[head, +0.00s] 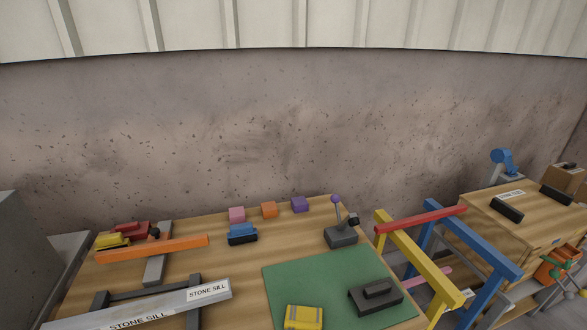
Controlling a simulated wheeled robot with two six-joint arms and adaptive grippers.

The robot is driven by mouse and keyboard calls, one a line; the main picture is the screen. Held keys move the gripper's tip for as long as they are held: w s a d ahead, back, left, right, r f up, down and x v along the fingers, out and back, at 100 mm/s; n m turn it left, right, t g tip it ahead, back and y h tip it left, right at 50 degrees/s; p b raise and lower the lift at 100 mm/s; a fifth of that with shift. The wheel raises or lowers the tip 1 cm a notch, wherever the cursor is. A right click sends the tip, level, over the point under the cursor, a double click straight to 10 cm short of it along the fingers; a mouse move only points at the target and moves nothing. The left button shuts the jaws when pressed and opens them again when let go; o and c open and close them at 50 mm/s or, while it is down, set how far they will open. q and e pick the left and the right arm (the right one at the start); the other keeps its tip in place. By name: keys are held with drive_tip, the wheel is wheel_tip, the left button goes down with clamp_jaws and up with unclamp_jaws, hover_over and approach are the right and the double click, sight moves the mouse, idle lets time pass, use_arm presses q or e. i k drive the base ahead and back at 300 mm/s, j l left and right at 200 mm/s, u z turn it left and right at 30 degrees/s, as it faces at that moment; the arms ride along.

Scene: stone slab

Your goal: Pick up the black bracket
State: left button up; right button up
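A black piece with a flat base and a raised bar on top lies on the green mat (290,275) at the mat's right side; it looks most like the black bracket (375,297), though I cannot be certain. Two more black blocks are on the right-hand wooden bench: one at its front left (507,209) and one farther right (556,195). Neither of my grippers is in view, so nothing is seen touching or holding these pieces.
A yellow block (304,317) lies left of the bracket. A grey stone sill (130,309) and an orange bar (150,247) lie at left. A grey lever device (341,236) stands behind the mat. Yellow (415,258) and blue (470,248) frames stand between the benches.

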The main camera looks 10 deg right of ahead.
sight(369, 298)
drive_tip(key=l+z, duration=0.25)
drive_tip(key=z, duration=0.2)
drive_tip(key=l+z, duration=0.3)
drive_tip(key=z, duration=0.15)
